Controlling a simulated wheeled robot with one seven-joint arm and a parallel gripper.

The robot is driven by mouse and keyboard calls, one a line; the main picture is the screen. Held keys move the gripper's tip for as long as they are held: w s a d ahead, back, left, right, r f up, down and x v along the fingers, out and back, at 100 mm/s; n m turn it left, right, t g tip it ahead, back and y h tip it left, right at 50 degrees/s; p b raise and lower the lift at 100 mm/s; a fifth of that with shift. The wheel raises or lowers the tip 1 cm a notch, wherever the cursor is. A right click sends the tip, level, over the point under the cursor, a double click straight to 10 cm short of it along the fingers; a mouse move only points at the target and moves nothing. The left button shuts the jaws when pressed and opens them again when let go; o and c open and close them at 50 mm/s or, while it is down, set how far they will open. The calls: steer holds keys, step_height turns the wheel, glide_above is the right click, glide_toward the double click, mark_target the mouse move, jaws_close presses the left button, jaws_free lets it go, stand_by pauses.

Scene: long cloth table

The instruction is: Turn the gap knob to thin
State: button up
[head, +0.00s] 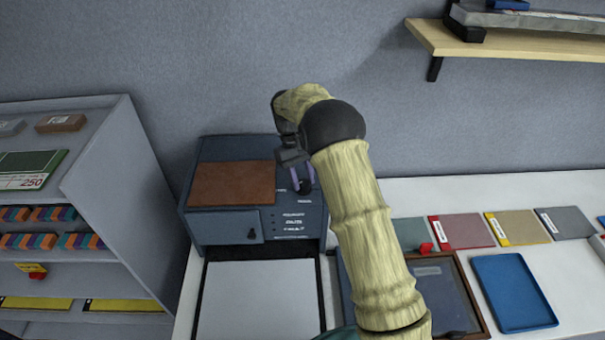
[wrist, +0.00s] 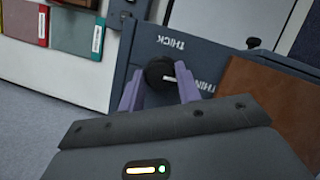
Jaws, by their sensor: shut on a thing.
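The gap knob (wrist: 157,71) is round and black with a short white mark. It sits on the blue-grey panel of a machine (head: 206,222), between the printed words THICK (wrist: 172,47) and THIN (wrist: 206,85). The white mark lies on the side of the knob facing THIN; whether it lines up exactly with the word I cannot tell. My gripper (wrist: 160,80) has its purple fingers on either side of the knob and is shut on it. In the head view my gripper (head: 303,178) is at the machine's right part, partly hidden by my arm.
A brown board (head: 232,184) lies on the machine's left part, close to my gripper. A small dark latch (head: 251,234) is on the door below. A white sheet (head: 258,300) lies in front. A blue tray (head: 512,292) and coloured folders (head: 466,231) are to the right.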

steer(key=shift+w+r+m, duration=0.1)
steer(key=shift+m, duration=0.4)
steer(key=shift+y, duration=0.3)
steer(key=o, duration=1)
steer(key=shift+c, duration=0.2)
